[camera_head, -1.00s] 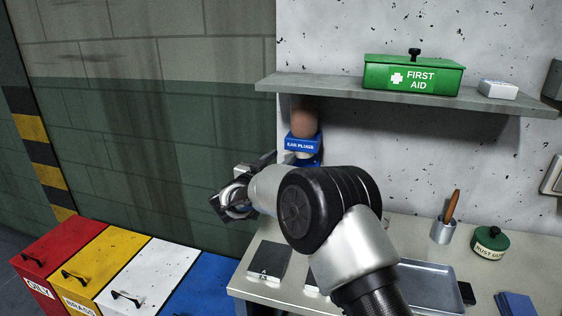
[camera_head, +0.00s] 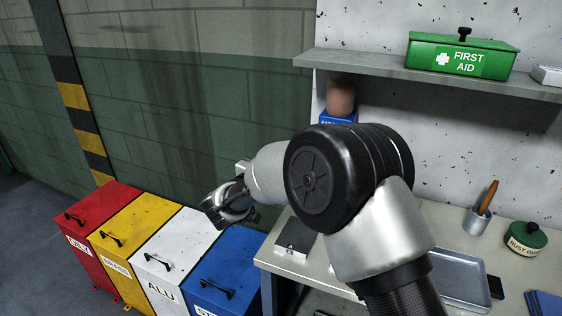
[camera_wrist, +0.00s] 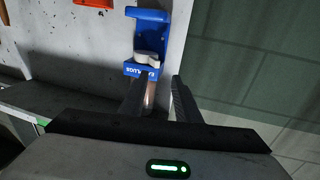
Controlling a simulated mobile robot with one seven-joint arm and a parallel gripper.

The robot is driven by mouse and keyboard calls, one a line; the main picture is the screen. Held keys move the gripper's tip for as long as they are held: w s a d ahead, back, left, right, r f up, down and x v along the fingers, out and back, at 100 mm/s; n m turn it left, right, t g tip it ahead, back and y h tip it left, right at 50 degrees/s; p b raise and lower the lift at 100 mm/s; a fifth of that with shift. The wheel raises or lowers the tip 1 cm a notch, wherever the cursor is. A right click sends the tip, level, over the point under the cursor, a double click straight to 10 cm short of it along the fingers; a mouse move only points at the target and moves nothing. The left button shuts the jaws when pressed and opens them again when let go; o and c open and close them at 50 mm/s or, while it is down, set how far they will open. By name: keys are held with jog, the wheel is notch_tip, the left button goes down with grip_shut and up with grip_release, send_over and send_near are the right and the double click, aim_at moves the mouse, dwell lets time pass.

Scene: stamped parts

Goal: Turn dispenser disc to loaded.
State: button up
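The ear plug dispenser (camera_head: 339,116) has a blue body with a brownish container on top. It is at the wall under the shelf in the head view, and my arm hides its lower part. In the wrist view the blue dispenser (camera_wrist: 148,25) appears upside down, with its label and a pale disc (camera_wrist: 148,57) at the top middle. My gripper (camera_head: 232,205) is left of the dispenser, above the bins, apart from it. In the wrist view my gripper (camera_wrist: 158,97) has its fingers spread with nothing held. The disc's setting is too small to read.
A shelf (camera_head: 340,61) bears a green first aid box (camera_head: 460,55). The bench (camera_head: 440,222) holds a tray (camera_head: 462,278), a cup (camera_head: 477,221) and a green tin (camera_head: 525,238). Red, yellow, white and blue bins (camera_head: 230,262) stand at left.

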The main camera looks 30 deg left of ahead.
jog(key=s, duration=0.5)
jog(key=shift+a, duration=0.3)
jog(key=shift+w, duration=0.1)
